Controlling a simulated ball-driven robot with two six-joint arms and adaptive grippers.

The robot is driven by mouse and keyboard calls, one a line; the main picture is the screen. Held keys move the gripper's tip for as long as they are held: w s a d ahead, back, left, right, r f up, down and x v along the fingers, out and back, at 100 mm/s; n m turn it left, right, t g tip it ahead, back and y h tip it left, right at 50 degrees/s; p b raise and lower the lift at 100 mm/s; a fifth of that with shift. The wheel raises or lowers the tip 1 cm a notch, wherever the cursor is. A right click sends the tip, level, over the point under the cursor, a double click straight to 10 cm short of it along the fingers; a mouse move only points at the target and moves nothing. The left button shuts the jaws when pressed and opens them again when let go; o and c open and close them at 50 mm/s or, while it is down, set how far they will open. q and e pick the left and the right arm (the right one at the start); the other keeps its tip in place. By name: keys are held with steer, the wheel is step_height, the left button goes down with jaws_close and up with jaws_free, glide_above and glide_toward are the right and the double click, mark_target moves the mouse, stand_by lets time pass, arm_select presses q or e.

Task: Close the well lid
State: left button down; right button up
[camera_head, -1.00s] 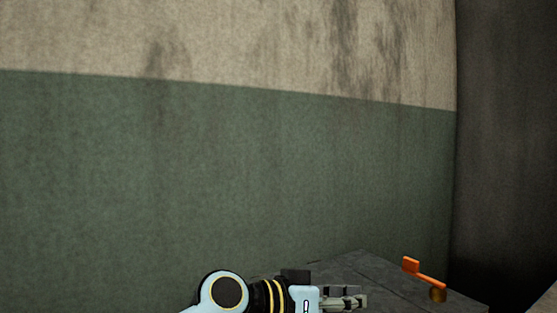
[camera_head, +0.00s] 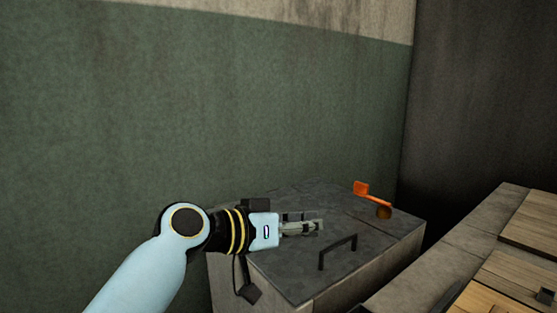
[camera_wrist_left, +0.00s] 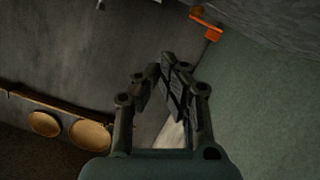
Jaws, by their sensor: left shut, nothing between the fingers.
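The well lid (camera_head: 285,270) is a dark grey slab lying flat on top of a block-like concrete base (camera_head: 372,278). A black bar handle (camera_head: 338,250) stands up near its front right edge. Whether the lid sits fully shut cannot be told. An orange lever (camera_head: 372,194) on a brass-coloured knob stands at the back right of the top; it also shows in the left wrist view (camera_wrist_left: 208,28). My left gripper (camera_head: 320,226) is shut and empty, over the lid, behind the handle and left of the lever. My right gripper is out of view.
A green and cream wall (camera_head: 200,100) rises behind the block, with a dark wall (camera_head: 480,90) at the right. A grey counter edge (camera_head: 440,265) with wooden covers (camera_head: 535,225) lies at the right. Two round brownish discs (camera_wrist_left: 90,135) show in the left wrist view.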

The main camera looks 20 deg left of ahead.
arm_select(q)
steer(key=s+a+r+p, duration=0.1)
steer(key=s+a+r, duration=0.45)
steer(key=s, duration=0.25)
steer(key=s+a+f+n+g+y, duration=0.25)
steer(key=s+f, duration=0.25)
steer(key=f, duration=0.8)
steer(key=s+a+f+n+g+y, duration=0.1)
steer(key=s+a+f+y, duration=0.2)
steer(key=f, duration=1)
steer(key=s+a+f+n+g+y, duration=0.1)
steer(key=s+a+f+g, duration=0.15)
steer(key=s+f, duration=0.65)
steer(key=s+a+f+g+y, duration=0.1)
steer(key=s+a+f, duration=0.1)
steer(key=s+f, duration=0.5)
steer(key=s+a+f+g+y, duration=0.2)
steer(key=s+f, duration=0.5)
steer(key=s, duration=0.7)
steer(key=s+a+f+m+g+y, duration=0.1)
steer(key=s+a+f+g, duration=0.1)
steer(key=s+f, duration=0.6)
steer(key=shift+s+a+y, duration=0.35)
steer(key=shift+s+a, duration=0.05)
steer(key=shift+s, duration=0.85)
